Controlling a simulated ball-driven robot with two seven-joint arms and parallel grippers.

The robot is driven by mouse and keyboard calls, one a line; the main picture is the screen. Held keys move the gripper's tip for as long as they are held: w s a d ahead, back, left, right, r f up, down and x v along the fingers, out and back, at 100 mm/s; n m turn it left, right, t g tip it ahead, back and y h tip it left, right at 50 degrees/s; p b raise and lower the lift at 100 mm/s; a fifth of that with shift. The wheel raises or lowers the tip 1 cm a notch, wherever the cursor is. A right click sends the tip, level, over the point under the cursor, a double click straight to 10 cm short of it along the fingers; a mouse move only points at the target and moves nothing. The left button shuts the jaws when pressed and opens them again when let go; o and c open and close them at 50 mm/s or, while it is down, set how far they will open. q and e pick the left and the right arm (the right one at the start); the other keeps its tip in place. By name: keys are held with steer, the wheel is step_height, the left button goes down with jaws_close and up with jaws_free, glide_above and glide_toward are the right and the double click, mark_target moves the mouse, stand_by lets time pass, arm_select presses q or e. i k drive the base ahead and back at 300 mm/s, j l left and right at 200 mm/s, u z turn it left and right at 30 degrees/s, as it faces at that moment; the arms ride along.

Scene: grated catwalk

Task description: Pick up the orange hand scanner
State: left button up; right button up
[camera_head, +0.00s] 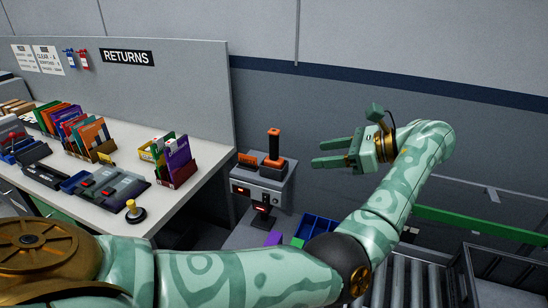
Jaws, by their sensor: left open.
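The orange hand scanner (273,147) appears to be the upright orange and dark thing on top of a grey box-shaped unit (271,181), just past the right end of the returns counter. Its wide orange part is at the bottom. My left gripper (318,153) is to the right of the scanner, its two green fingers pointing left towards it. The fingers are apart with nothing between them, and a gap shows between the fingertips and the scanner. My left arm crosses the lower foreground and bends back at the right. My right gripper is not in view.
A flat orange piece (247,160) lies left of the scanner on the unit. The white counter (128,182) holds bins of coloured packets and dark devices. A roller conveyor (400,285) and green rail (480,224) are at lower right.

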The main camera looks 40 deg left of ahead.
mark_target(272, 160)
steer(key=i+j, duration=0.75)
steer(key=j, duration=0.2)
